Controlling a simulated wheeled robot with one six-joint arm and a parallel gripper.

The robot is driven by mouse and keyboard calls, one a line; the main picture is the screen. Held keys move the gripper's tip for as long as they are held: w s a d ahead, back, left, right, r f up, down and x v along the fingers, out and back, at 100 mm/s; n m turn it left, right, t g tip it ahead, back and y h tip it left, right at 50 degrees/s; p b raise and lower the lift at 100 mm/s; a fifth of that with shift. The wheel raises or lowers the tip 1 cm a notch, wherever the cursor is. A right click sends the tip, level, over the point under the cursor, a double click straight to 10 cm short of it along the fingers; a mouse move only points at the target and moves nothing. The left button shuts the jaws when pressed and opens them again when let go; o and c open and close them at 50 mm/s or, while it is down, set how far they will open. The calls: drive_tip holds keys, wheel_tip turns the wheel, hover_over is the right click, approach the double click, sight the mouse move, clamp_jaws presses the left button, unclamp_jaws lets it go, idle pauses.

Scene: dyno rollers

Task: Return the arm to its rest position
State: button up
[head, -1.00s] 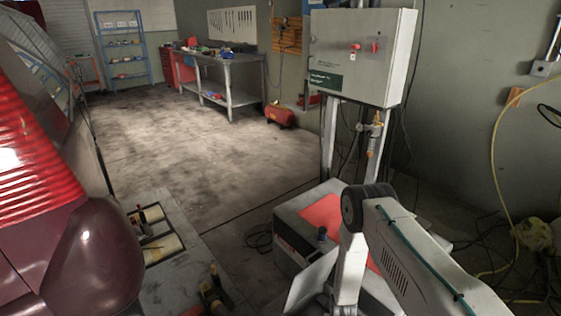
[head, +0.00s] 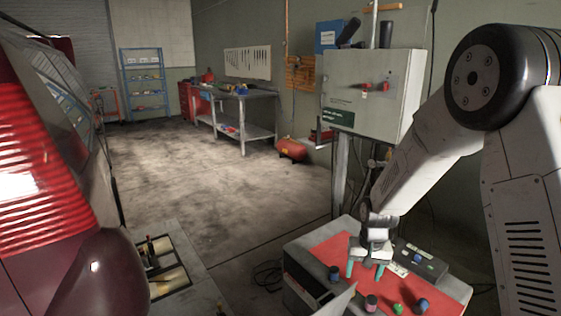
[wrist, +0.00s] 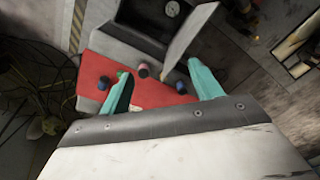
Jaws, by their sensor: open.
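My gripper (head: 366,268) is above the red top (head: 330,247) of a low grey cabinet at the lower right of the head view. Its two teal fingers are apart, with nothing held between them. In the wrist view my gripper (wrist: 165,85) also shows open, its fingers over the red surface (wrist: 165,97). My arm reaches down to it from the right side of the head view.
Small knobs, one of them green (head: 397,309), stand on the red top near a dark box (head: 420,262). A grey control cabinet (head: 370,92) rises behind. A dark red car (head: 45,220) fills the left. The middle floor (head: 220,180) is clear.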

drive_tip(key=s+d+r+n, duration=0.1)
drive_tip(key=s+r, duration=0.5)
drive_tip(key=r, duration=0.3)
drive_tip(key=s+d+r, duration=0.1)
drive_tip(key=s+r, duration=0.5)
drive_tip(key=r, duration=0.3)
drive_tip(key=s+r, duration=0.4)
drive_tip(key=s, duration=0.6)
drive_tip(key=s+r+n, duration=0.1)
drive_tip(key=s+r, duration=0.3)
drive_tip(key=s, duration=0.6)
drive_tip(key=shift+d+t, duration=0.4)
drive_tip(key=shift+d, duration=0.05)
